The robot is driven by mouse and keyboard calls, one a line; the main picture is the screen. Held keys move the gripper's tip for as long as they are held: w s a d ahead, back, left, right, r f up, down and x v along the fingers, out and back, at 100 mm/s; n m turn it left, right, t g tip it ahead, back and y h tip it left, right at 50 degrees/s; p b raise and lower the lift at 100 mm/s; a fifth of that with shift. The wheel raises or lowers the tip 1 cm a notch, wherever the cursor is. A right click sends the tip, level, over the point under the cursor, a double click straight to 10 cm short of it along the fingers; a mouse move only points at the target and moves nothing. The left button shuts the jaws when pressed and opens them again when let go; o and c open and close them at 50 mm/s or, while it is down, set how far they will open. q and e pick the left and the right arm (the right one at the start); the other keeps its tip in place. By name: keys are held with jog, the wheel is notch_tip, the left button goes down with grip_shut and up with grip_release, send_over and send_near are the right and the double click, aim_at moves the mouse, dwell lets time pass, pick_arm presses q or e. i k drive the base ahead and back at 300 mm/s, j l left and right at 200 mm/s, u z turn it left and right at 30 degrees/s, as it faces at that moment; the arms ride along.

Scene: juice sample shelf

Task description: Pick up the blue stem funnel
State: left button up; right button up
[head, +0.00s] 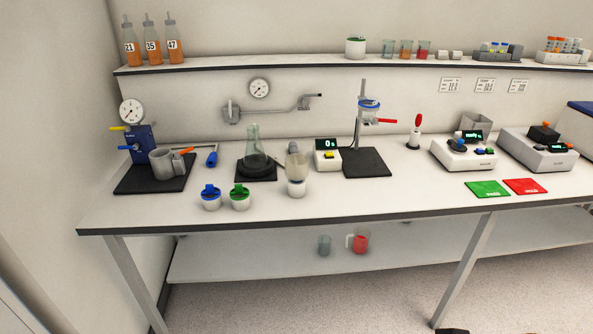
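A blue-rimmed piece that looks like a funnel (369,104) sits in the stand (363,135) at the back middle of the bench, above a black base plate. A red-handled clamp is just below it. The piece is small, and I cannot make out its stem. Two white cups stand near the front edge at left, one with a blue top (211,190) and one with a green top (239,190). I cannot tell whether these tops are lids or funnels. Neither of my grippers can be made out in the head view.
A timer box (327,158) is left of the stand. A flask (254,145) and a filled glass vessel (297,165) stand further left. A red-topped tool (416,130) and lab devices (463,152) stand to the right. The bench front (390,198) is clear. A shelf (250,64) runs above.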

aim_at(297, 175)
jog(key=i+l, duration=0.7)
jog(key=l, duration=0.2)
jog(key=i+l+u, duration=0.1)
jog(key=i+l, duration=0.6)
jog(key=l, duration=0.25)
